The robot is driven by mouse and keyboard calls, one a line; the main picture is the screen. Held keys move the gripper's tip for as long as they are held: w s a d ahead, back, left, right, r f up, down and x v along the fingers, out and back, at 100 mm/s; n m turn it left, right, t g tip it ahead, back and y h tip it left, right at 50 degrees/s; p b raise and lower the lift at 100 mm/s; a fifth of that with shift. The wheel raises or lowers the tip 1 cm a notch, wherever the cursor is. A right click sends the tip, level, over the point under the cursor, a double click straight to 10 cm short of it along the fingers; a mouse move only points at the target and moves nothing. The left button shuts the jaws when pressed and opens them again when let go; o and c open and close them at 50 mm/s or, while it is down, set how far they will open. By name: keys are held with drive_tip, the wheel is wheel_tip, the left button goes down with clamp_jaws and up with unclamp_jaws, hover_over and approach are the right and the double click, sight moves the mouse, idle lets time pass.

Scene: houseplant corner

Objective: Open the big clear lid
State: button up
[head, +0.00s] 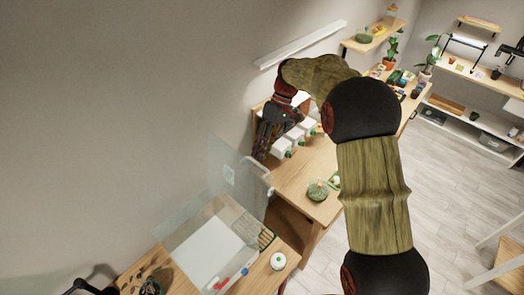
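The big clear lid (225,160) stands raised, roughly upright, above the back end of a clear-walled box (196,216) in the head view. A pale handle (261,181) shows along the lid's right edge. The box's inside shows from above, with a white floor panel and small red and blue items near its front. My gripper (260,155) points down beside the lid's upper right corner. I cannot tell whether it touches the lid. Its fingers are small and dark, so their opening is unclear.
White containers (286,147) stand on the wooden bench near my gripper. A round green-filled dish (318,190) lies on the bench. A small white jar (278,261) stands right of the box. Wall shelves and plants are further back. Open floor lies to the right.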

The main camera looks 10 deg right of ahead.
drive_tip(key=shift+r, duration=0.1)
idle(0.3)
drive_tip(key=v, duration=1.1)
drive_tip(key=shift+d+r, duration=0.2)
drive_tip(key=shift+r, duration=0.15)
drive_tip(key=shift+w, duration=0.15)
